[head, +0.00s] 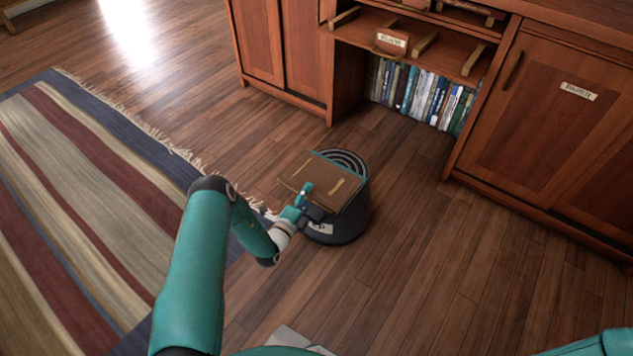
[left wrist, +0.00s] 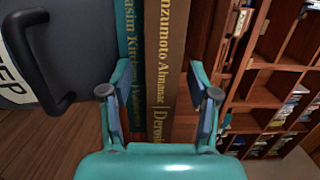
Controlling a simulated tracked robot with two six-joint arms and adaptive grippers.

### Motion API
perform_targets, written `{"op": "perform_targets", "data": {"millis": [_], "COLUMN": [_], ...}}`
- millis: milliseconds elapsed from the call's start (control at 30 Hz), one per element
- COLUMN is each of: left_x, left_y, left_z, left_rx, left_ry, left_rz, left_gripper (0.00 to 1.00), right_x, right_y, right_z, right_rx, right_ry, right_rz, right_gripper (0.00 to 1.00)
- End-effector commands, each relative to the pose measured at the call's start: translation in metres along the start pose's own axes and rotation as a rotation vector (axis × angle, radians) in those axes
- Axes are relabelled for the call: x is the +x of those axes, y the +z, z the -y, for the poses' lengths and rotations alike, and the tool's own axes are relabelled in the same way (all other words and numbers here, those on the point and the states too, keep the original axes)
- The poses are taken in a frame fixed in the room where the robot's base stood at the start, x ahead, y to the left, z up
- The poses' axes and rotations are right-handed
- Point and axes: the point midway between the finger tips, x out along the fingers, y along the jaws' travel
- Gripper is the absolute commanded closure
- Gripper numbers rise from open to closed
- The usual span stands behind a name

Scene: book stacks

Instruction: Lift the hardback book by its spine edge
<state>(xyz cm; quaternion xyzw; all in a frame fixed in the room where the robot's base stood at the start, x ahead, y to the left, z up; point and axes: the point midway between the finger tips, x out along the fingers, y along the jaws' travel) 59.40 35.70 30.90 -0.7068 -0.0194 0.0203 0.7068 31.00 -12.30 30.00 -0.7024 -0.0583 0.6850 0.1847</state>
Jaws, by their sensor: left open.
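The brown hardback book (head: 334,178) lies flat on a dark round step stool (head: 350,222). Its spine (left wrist: 167,60), with gold lettering, fills the middle of the left wrist view. A thinner teal book (left wrist: 131,50) lies against it on the stool side; a teal edge shows under the brown book in the head view. My left gripper (head: 304,198) is at the book's near edge. In the left wrist view my left gripper (left wrist: 163,98) is open, with its fingers either side of both spines. Contact cannot be told. My right gripper is out of view.
A wooden cabinet (head: 283,45) with a low shelf of upright books (head: 418,95) stands behind the stool. A striped rug (head: 85,190) lies at left. The wooden floor (head: 430,270) right of the stool is clear. The stool has a dark handle (left wrist: 45,65).

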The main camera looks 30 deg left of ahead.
Motion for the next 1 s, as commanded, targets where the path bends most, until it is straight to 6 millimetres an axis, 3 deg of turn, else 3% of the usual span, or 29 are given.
{"op": "perform_targets", "data": {"millis": [167, 533, 1000], "left_x": [0.0001, -0.0003, 0.0002], "left_y": [0.0004, 0.0006, 0.0012], "left_z": [0.0006, 0.0003, 0.0018], "left_rx": [0.000, 0.000, 0.001], "left_ry": [0.000, 0.000, -0.003], "left_rz": [0.001, 0.001, 0.002], "left_gripper": [0.40, 1.00, 1.00], "right_x": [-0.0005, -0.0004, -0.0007], "right_y": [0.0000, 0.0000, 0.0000], "right_z": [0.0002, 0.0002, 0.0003], "right_rx": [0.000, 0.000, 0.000], "right_ry": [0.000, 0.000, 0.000], "right_rz": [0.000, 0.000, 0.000], "right_gripper": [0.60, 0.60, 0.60]}}
